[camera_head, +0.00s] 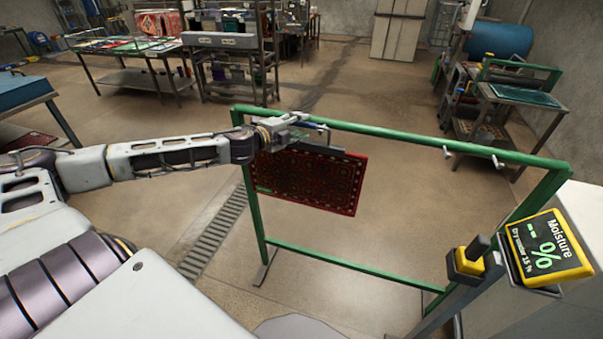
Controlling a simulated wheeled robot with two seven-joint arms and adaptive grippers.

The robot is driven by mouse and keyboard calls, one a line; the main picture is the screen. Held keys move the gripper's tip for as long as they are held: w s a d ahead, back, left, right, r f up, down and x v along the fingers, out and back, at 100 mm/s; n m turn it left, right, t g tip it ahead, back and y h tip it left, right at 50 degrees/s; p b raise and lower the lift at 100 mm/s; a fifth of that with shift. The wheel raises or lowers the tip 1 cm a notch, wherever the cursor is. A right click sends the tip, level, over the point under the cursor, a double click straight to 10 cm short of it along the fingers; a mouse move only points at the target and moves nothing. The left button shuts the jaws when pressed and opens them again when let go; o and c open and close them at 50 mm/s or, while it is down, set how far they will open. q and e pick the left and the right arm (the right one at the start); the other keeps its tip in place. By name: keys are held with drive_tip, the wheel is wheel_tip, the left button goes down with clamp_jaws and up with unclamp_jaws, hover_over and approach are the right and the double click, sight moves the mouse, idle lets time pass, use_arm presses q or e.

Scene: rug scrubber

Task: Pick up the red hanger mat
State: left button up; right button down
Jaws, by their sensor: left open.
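The red hanger mat (309,181) is a dark red patterned rug with a dotted border. It hangs below the top bar of a green rack (410,134), towards the rack's left side. My left arm comes in from the left, and my left gripper (310,130) is at the mat's top edge by the top bar. The gripper is open. Its fingers are small in view, and I cannot tell whether they touch the mat. The gripper hides part of the mat's top edge. My right gripper is not in view.
A yellow moisture meter (548,246) stands at the right, by the rack's right post. Small pegs (497,161) stick out from the top bar. A table with mats (125,45) and shelves stand at the back left. Carts (522,96) stand at the right. The floor behind the rack is clear.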

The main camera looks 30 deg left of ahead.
use_arm(q)
drive_tip(key=shift+w+a, duration=0.15)
drive_tip(key=shift+w, duration=0.35)
drive_tip(key=shift+w+d+f+p, duration=0.25)
drive_tip(key=shift+w+d+p, duration=0.1)
drive_tip(key=shift+w+p, duration=0.25)
idle(0.4)
idle(0.4)
clamp_jaws()
idle(0.4)
drive_tip(key=shift+w+r, duration=0.1)
drive_tip(key=shift+r, duration=0.05)
